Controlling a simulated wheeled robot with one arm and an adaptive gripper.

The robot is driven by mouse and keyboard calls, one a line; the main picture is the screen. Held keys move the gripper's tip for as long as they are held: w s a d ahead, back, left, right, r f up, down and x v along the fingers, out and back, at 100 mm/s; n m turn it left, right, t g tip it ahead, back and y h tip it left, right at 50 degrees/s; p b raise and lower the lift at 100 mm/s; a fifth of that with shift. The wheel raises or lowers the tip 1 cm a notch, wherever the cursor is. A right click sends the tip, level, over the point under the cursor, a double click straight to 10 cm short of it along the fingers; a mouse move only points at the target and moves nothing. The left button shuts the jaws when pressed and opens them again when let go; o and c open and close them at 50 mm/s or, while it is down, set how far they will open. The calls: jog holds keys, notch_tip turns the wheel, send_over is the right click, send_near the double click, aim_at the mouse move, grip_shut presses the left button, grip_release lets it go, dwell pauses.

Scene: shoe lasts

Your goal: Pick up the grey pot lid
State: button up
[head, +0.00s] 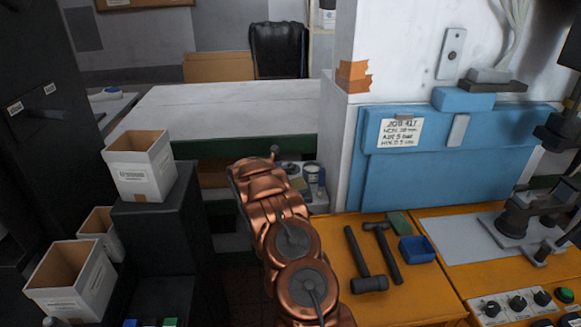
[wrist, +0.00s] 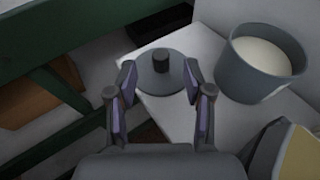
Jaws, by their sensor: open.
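The grey pot lid (wrist: 157,83) is a flat round disc with a dark upright knob. It lies on a pale surface (wrist: 188,45) in the wrist view, near that surface's left edge. My gripper (wrist: 160,76) is open, with one finger on each side of the lid in the picture and nothing held between them. I cannot tell how far the fingers are above the lid. In the head view my copper arm hides the gripper, and the lid shows only in a small, unclear way beside the arm.
A grey pot (wrist: 262,65) with pale contents stands just right of the lid. A yellow and grey object (wrist: 297,150) is at lower right. A green frame bar (wrist: 50,85) runs at left. Hammers (head: 385,250) lie on the orange bench (head: 410,300), and white boxes (head: 142,168) stand at left.

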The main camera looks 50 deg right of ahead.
aim_at(290, 163)
jog(key=shift+w+d+r+p, duration=0.1)
jog(key=shift+d+p, duration=0.35)
jog(key=shift+d, duration=0.3)
jog(key=shift+w+d+f, duration=0.1)
jog(key=shift+d+f, duration=0.15)
jog(key=shift+f, duration=0.05)
jog(key=shift+p+x, duration=0.5)
jog(key=shift+x, duration=0.3)
jog(key=c, duration=0.9)
jog(key=shift+c, duration=0.2)
jog(key=shift+r, duration=0.1)
